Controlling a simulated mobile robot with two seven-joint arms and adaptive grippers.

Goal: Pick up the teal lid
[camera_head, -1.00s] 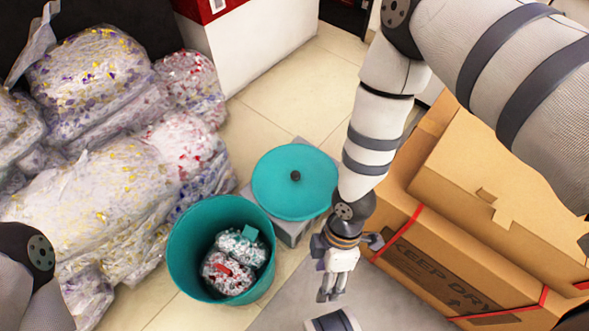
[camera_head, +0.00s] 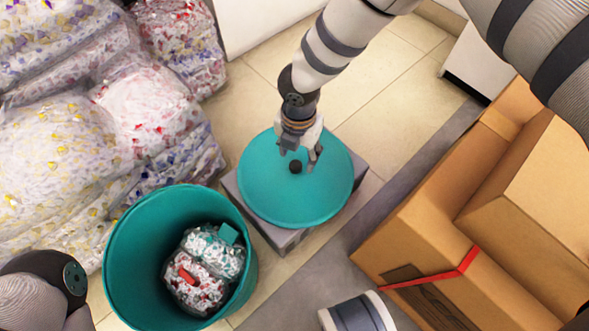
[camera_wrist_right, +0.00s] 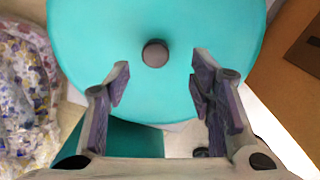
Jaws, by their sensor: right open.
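The teal lid (camera_head: 296,195) is a flat round disc with a small dark knob (camera_head: 296,167) at its middle. It lies on a grey block (camera_head: 356,176). My right gripper (camera_head: 299,160) is above the lid, its fingers pointing down around the knob's area. In the right wrist view my right gripper (camera_wrist_right: 160,85) is open and empty, and the knob (camera_wrist_right: 155,53) lies ahead between the lines of the fingertips. I cannot tell the exact height of the fingers over the knob. My left gripper is not in view.
An open teal bin (camera_head: 128,230) with clear bags of coloured scraps (camera_head: 205,268) stands left of the lid. Large filled bags (camera_head: 150,115) are piled at the left. Cardboard boxes (camera_head: 490,215) stand at the right. Tiled floor (camera_head: 385,105) is clear behind the lid.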

